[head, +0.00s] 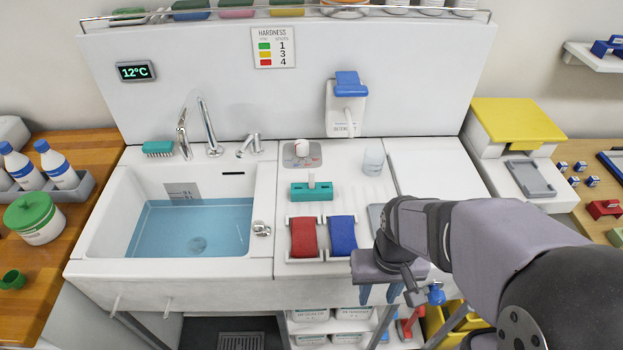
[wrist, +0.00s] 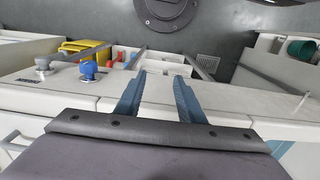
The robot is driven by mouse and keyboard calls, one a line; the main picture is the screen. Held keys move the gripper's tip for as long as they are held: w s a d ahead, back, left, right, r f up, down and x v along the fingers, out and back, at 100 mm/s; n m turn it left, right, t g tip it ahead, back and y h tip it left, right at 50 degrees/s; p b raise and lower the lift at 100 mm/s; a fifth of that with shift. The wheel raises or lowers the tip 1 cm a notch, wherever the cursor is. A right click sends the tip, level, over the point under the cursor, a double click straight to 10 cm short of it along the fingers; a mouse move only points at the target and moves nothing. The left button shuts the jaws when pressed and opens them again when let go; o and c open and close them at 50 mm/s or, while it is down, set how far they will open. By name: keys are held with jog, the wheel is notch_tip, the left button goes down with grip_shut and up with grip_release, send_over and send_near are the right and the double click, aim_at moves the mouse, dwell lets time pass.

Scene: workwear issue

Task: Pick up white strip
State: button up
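A small white strip (head: 311,181) stands upright at the teal holder (head: 312,191) on the counter right of the sink; its lower end is hidden. My gripper (head: 380,298) is at the counter's front edge, to the right of and nearer than the strip, with its blue fingers pointing down. In the wrist view my gripper (wrist: 160,80) has its fingers apart with nothing between them. I cannot make out the strip in the wrist view.
Red (head: 303,238) and blue (head: 342,235) pads lie in front of the holder. A clear glass (head: 373,162) and a white knob (head: 294,146) stand behind it. The water-filled sink (head: 105,210) is left. A blue valve knob (head: 436,294) is close to my gripper.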

jog(key=w+a+r+p, duration=0.1)
jog(key=w+r, duration=0.1)
jog(key=w, duration=0.3)
jog(key=w+a+r, duration=0.1)
jog(key=w+r, duration=0.2)
jog(key=w, duration=0.2)
jog(key=w+a+r+p, duration=0.1)
jog(key=w+r, duration=0.1)
jog(key=w, duration=0.3)
jog(key=shift+w+a+r+p, duration=0.3)
jog(key=shift+p, duration=0.05)
notch_tip(320, 180, up, 5)
jog(key=p, duration=0.3)
send_over(312, 171)
jog(key=d, duration=0.1)
jog(key=shift+a+r, duration=0.25)
jog(key=shift+a, duration=0.1)
jog(key=shift+a+f+p, duration=0.2)
jog(key=shift+f+p, duration=1.5)
jog(key=shift+f, duration=2)
jog(key=shift+w, duration=0.1)
grip_shut()
